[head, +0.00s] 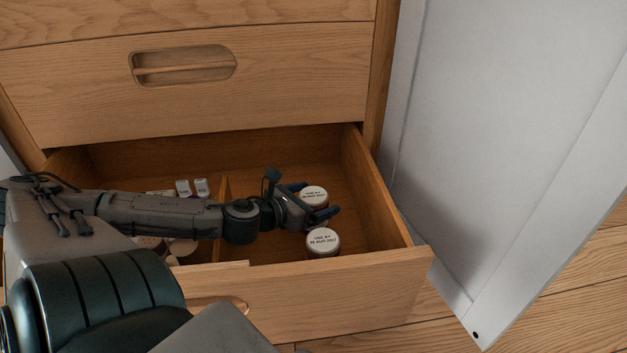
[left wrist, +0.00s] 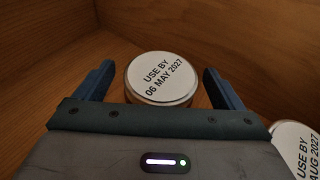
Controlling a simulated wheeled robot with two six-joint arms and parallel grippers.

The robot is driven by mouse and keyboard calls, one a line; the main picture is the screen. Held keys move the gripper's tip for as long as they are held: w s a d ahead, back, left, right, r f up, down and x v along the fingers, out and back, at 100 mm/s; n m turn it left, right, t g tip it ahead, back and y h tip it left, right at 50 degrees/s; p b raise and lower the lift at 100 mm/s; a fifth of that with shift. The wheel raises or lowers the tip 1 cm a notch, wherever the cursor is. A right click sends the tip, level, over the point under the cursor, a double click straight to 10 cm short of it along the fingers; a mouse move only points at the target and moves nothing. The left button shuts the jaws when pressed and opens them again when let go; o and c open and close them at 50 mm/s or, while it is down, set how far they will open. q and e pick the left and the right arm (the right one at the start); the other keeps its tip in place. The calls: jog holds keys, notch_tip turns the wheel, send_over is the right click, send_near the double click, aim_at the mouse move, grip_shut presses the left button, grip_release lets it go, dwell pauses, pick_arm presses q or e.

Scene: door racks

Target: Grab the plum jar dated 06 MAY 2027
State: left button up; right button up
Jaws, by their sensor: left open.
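A jar with a white lid (left wrist: 162,78) printed "USE BY 06 MAY 2027" sits in the right compartment of the open drawer; its lid also shows in the head view (head: 314,195). My left gripper (head: 306,200) is open, with one finger on each side of this jar; whether they touch it I cannot tell. A second white-lidded jar (head: 323,242) stands nearer the drawer front, and its lid in the left wrist view (left wrist: 299,150) reads "AUG 2027" in part. The jars' contents are hidden. My right gripper is not in view.
The open drawer (head: 330,290) has a divider (head: 224,188); several containers (head: 184,188) are in its left compartment, partly behind my arm. A closed drawer (head: 290,75) is above. A white panel (head: 500,120) stands at the right.

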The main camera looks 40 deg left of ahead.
pick_arm(q)
jog(key=shift+w, duration=0.1)
jog(key=c, duration=1.4)
